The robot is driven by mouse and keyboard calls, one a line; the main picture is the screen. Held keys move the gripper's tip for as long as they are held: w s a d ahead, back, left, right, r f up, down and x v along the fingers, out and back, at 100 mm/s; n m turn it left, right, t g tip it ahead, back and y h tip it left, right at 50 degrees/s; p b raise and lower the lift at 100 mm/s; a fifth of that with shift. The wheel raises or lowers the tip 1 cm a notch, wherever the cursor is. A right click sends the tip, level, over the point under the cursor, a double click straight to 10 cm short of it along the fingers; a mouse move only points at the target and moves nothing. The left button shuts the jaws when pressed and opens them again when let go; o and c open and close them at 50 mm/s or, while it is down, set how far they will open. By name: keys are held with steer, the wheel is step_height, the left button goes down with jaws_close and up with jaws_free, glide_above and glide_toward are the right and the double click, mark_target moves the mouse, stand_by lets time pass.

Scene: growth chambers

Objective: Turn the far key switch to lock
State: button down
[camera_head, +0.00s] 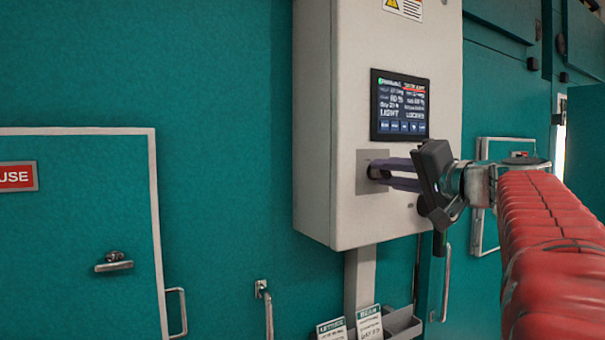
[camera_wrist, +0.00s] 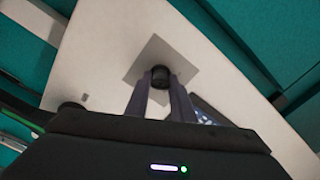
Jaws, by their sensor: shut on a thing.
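The key switch (camera_wrist: 160,75) is a small dark round knob on a square grey plate (camera_head: 364,184) on the front of a white control box (camera_head: 330,120), below its screen. My gripper (camera_head: 377,172) reaches it from the right, and its two purple-grey fingers are shut on the switch. In the wrist view, the fingertips of my gripper (camera_wrist: 160,78) sit at both sides of the knob, and the plate looks tilted in the picture. The lock mark and the switch's setting cannot be read.
A dark display (camera_head: 400,105) is just above the switch. Green chamber walls and a door with a latch (camera_head: 114,262) stand to the left. Card holders (camera_head: 403,322) with labelled cards are below the box. Another small door (camera_head: 490,215) is behind my arm at right.

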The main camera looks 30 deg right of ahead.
steer(key=shift+f, duration=0.3)
steer(key=c, duration=1.9)
jaws_free()
steer(key=o, duration=0.4)
steer(key=shift+r, duration=0.2)
steer(key=shift+s+d, duration=0.15)
steer(key=shift+s, duration=3.3)
steer(key=shift+s+d, duration=0.1)
steer(key=shift+s, duration=3.3)
steer(key=shift+f, duration=0.15)
